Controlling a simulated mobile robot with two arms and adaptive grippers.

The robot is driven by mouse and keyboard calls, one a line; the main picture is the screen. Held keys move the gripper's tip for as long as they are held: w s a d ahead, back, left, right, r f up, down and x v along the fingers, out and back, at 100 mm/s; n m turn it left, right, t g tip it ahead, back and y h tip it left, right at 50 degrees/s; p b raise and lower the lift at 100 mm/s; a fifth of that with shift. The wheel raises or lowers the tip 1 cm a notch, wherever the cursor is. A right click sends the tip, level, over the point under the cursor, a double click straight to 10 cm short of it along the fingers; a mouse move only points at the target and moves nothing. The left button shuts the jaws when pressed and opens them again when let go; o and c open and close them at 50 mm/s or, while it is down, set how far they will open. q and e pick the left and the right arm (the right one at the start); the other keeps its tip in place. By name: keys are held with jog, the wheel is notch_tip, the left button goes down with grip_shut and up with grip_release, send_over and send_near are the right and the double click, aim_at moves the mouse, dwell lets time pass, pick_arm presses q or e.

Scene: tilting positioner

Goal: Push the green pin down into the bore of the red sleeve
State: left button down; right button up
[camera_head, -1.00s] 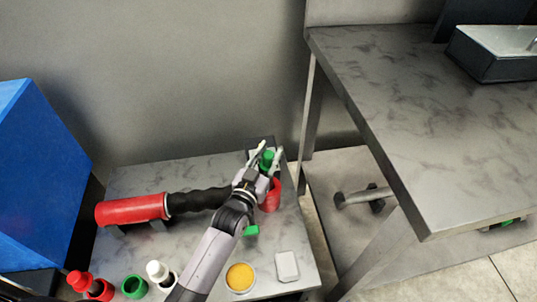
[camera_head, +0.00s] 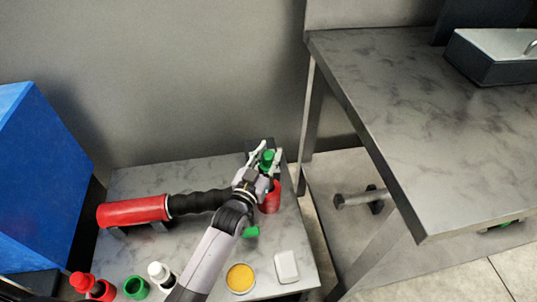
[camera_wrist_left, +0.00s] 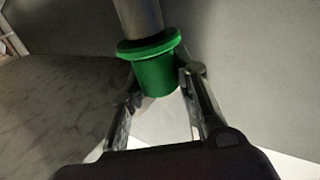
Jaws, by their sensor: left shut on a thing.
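The green pin (camera_head: 267,159) stands near the far right corner of the low table, between the fingers of my left gripper (camera_head: 264,160). The gripper is shut on it. In the left wrist view the pin (camera_wrist_left: 155,62) has a wide flange, with my left gripper's fingers (camera_wrist_left: 160,95) on either side of its body. A dark grey cylinder (camera_wrist_left: 138,15) meets the flange there. The red sleeve (camera_head: 272,199) shows just below the gripper in the head view, partly covered by it. Its bore is hidden, and I cannot tell how far the pin is in it. My right gripper is out of view.
A red and black cylinder (camera_head: 132,211) lies across the low table (camera_head: 130,183). Along its front are a red piece (camera_head: 82,281), a green ring (camera_head: 137,287), a white piece (camera_head: 160,272), a yellow-topped tin (camera_head: 240,277) and a white block (camera_head: 286,267). A taller table (camera_head: 430,130) stands right.

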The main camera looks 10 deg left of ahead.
pick_arm(q)
jog(key=shift+r, duration=0.2)
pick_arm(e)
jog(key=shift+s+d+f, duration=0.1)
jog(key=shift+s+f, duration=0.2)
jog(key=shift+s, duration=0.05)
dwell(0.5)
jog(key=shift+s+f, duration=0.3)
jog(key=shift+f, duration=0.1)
pick_arm(q)
jog(key=shift+p, duration=0.3)
dwell(0.3)
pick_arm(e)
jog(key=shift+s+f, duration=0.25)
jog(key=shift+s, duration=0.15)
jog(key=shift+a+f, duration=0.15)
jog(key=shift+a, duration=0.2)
pick_arm(q)
jog(key=shift+p, duration=0.3)
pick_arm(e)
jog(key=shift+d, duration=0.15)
